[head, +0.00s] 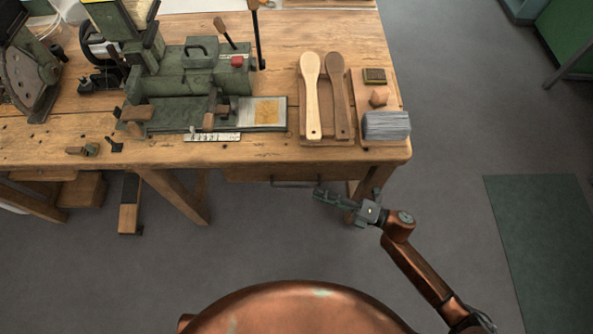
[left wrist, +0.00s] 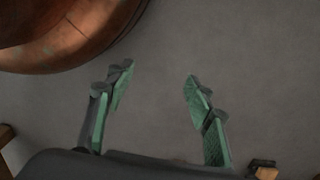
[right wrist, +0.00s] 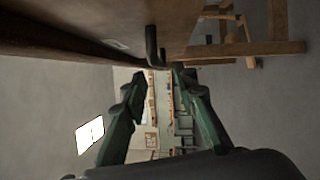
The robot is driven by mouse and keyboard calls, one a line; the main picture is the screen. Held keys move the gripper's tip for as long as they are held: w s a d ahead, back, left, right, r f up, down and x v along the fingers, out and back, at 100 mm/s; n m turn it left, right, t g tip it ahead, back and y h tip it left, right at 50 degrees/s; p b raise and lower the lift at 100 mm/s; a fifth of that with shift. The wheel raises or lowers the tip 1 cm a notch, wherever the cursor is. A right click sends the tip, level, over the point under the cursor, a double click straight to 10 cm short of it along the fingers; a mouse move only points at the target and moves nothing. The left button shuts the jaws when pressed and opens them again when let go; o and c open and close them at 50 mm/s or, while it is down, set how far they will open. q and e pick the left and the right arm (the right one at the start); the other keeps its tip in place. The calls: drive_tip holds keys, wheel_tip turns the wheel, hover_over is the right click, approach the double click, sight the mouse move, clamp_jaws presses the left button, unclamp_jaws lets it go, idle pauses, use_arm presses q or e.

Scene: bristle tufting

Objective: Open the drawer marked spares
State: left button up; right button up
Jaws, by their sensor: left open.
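The wooden drawer (head: 245,173) sits under the front edge of the workbench, and its front looks flush there. Its dark bar handle (head: 293,184) also shows in the right wrist view (right wrist: 152,42), with a small pale label (right wrist: 117,44) beside it, too small to read. My right gripper (head: 322,194) is at the right end of the handle. In the right wrist view its fingers (right wrist: 158,74) are apart, with the handle's end close to the tips; I cannot tell whether they touch. My left gripper (left wrist: 160,78) is open and empty over bare floor.
The workbench (head: 270,155) carries a green machine (head: 185,75), two wooden brush bodies (head: 311,100) and a grey bristle bundle (head: 386,126) near its right edge. A bench leg (head: 175,195) stands left of the drawer.

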sight(299, 185)
drive_tip(key=b+x, duration=0.1)
drive_tip(key=x, duration=0.5)
drive_tip(key=shift+w+a, duration=0.15)
drive_tip(key=shift+a, duration=0.15)
use_arm(q)
drive_tip(key=shift+w+d+r+b, duration=0.1)
drive_tip(key=shift+w+d+r, duration=0.1)
drive_tip(key=shift+r, duration=0.7)
drive_tip(key=shift+w+d+r+b, duration=0.1)
drive_tip(key=shift+w+d+r, duration=0.1)
drive_tip(key=shift+r, duration=0.65)
drive_tip(key=shift+w+d+r+b, duration=0.1)
drive_tip(key=shift+w+r, duration=0.1)
drive_tip(key=shift+r, duration=0.7)
use_arm(e)
drive_tip(key=shift+w+a+r, duration=0.2)
drive_tip(key=shift+a, duration=0.3)
drive_tip(key=shift+c, duration=0.7)
clamp_jaws()
